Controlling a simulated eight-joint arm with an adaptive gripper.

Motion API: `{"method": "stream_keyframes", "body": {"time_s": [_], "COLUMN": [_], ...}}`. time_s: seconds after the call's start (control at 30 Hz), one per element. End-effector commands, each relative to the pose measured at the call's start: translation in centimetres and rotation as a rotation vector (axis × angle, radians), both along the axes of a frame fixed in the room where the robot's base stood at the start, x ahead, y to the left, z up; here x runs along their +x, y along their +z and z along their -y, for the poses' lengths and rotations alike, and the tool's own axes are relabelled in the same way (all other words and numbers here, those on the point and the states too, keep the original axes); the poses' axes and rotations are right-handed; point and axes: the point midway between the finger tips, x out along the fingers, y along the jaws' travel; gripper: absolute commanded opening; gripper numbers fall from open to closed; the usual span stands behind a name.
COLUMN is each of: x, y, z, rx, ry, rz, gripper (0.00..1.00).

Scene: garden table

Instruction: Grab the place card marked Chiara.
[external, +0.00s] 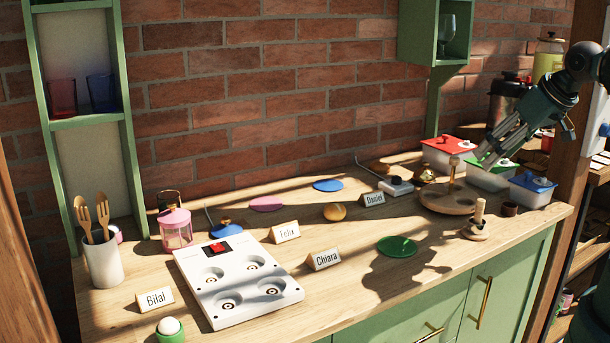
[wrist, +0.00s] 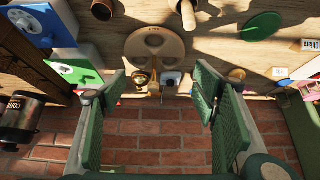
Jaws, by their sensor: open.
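The place card marked Chiara (external: 324,259) stands upright on the wooden table, right of the white board and left of the green disc. It also shows at the right edge of the wrist view (wrist: 310,45). Other cards read Felix (external: 286,232), Daniel (external: 374,199) and Bilal (external: 154,299). My gripper (external: 482,160) is open and empty, above the lidded boxes at the table's right end, well away from the Chiara card. In the wrist view its green-padded fingers (wrist: 160,110) stand wide apart.
A white board with round hollows (external: 240,285) lies left of the Chiara card. A green disc (external: 397,246) lies to its right. Bare table lies in front of the green disc.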

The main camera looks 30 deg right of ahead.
Motion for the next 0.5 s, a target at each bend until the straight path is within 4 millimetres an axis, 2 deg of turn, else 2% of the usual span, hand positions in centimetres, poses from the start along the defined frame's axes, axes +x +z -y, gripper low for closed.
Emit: {"method": "stream_keyframes", "body": {"time_s": [0.27,0.5], "x": [0.4,2.0], "y": [0.3,1.2], "z": [-0.5,-2.3], "rx": [0.006,0.025], "ry": [0.004,0.014], "rz": [-0.009,-0.045], "gripper": [0.60,0.60]}}
